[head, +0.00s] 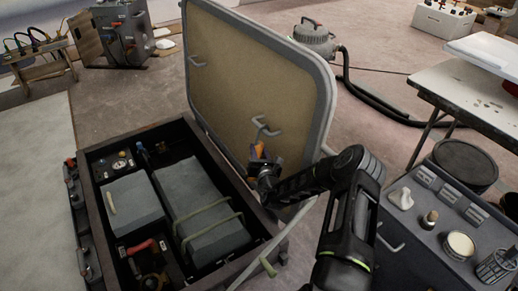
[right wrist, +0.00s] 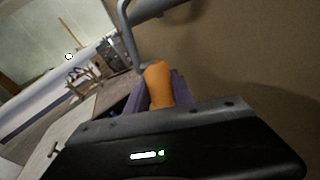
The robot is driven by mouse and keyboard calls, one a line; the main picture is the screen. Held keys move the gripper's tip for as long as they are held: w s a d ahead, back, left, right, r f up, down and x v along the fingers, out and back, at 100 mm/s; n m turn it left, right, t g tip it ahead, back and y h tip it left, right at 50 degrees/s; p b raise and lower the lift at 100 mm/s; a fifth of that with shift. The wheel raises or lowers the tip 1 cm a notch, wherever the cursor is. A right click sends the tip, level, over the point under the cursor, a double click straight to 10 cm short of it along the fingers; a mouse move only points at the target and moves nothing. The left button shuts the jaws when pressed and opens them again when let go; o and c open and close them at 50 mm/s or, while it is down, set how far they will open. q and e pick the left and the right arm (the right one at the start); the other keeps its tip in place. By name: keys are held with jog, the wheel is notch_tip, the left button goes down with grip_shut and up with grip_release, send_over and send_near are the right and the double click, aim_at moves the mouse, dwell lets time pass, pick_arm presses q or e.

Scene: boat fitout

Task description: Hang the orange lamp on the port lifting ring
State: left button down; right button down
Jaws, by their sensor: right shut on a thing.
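My right gripper (head: 260,166) is shut on the orange lamp (head: 257,149) in front of the raised hatch lid. In the right wrist view the orange lamp (right wrist: 158,85) stands up between the fingers (right wrist: 158,100), its lower part hidden by the gripper body. A grey lifting ring (head: 265,127) sticks out of the lid's inner face just above the lamp. A grey bar that looks like this ring (right wrist: 128,42) is just beyond the lamp in the wrist view; I cannot tell whether they touch. A second grey ring (head: 197,62) is higher, at the lid's left. My left gripper is out of view.
The raised lid (head: 240,70) stands behind the open locker (head: 82,160), which holds two grey boxes and fittings. A pale strut (head: 285,238) slants beside the locker's right edge. A dark cabinet (head: 420,232) with small items stands right of my arm.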

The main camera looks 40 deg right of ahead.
dwell(0.3)
jog(key=c, duration=1)
grip_release()
jog(key=shift+f, duration=0.1)
jog(key=o, duration=0.6)
